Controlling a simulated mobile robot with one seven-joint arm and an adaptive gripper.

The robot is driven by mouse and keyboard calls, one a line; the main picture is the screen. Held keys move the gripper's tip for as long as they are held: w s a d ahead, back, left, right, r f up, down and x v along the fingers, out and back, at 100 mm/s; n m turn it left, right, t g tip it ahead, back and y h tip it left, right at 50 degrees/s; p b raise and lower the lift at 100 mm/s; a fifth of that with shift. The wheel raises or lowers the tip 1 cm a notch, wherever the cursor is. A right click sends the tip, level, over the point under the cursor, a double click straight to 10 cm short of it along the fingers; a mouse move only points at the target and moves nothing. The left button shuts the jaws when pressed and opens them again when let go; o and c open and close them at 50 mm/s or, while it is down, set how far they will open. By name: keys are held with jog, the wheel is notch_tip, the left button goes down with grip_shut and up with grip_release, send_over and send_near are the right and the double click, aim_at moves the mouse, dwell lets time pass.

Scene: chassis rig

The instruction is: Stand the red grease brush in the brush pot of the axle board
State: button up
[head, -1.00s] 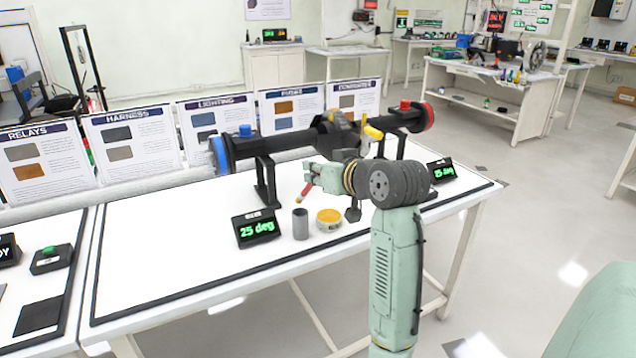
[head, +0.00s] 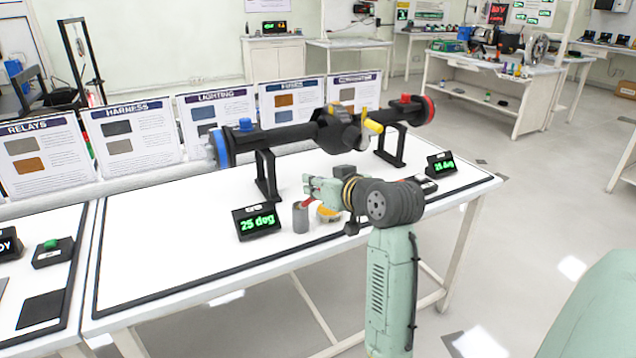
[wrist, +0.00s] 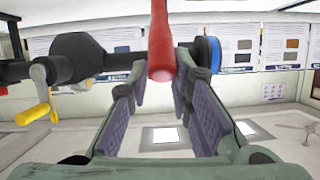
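The red grease brush (head: 306,203) shows as a short, slanting red piece between my gripper and the pot in the head view. In the wrist view, its red handle (wrist: 160,40) runs down from the top edge between the fingertips. My gripper (head: 310,190) is shut on the handle, close above the pot. The grey cylindrical brush pot (head: 300,219) stands upright on the white axle board (head: 180,260). The brush's lower end is hidden at the pot's mouth; I cannot tell how deep it is.
A round tin with a yellow top (head: 326,214) stands right of the pot, partly behind my gripper. A "25 deg" display (head: 257,222) stands left. The black axle (head: 290,138) on stands lies behind. The board's left part is clear.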

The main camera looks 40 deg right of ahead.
jog(key=shift+o, duration=1.4)
